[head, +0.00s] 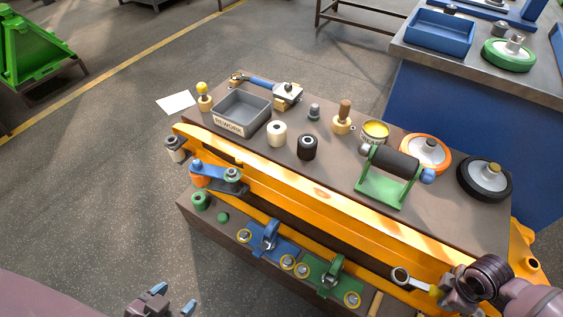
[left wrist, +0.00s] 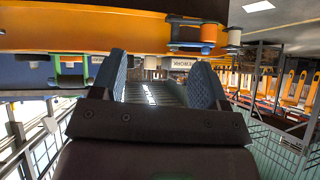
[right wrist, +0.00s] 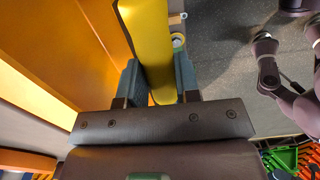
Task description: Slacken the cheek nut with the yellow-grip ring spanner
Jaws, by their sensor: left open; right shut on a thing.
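The ring spanner's bright ring end (head: 400,275) shows in the head view beside the front of the orange fork frame (head: 345,208), at the lower right. My right gripper (head: 447,292) is shut on its yellow grip (right wrist: 147,45). The ring looks apart from any nut. I cannot tell which fastener is the cheek nut; silver bolt heads (head: 287,262) with yellow rings sit by the blue and green brackets on the lower shelf. My left gripper (head: 167,303) is open and empty at the bottom left, away from the bench; its spread fingers (left wrist: 162,85) also show in the left wrist view.
A grey REWORK tray (head: 242,116), rollers, a yellow tin (head: 375,132) and wheels (head: 485,179) crowd the bench top. A blue workbench (head: 460,130) stands behind right.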

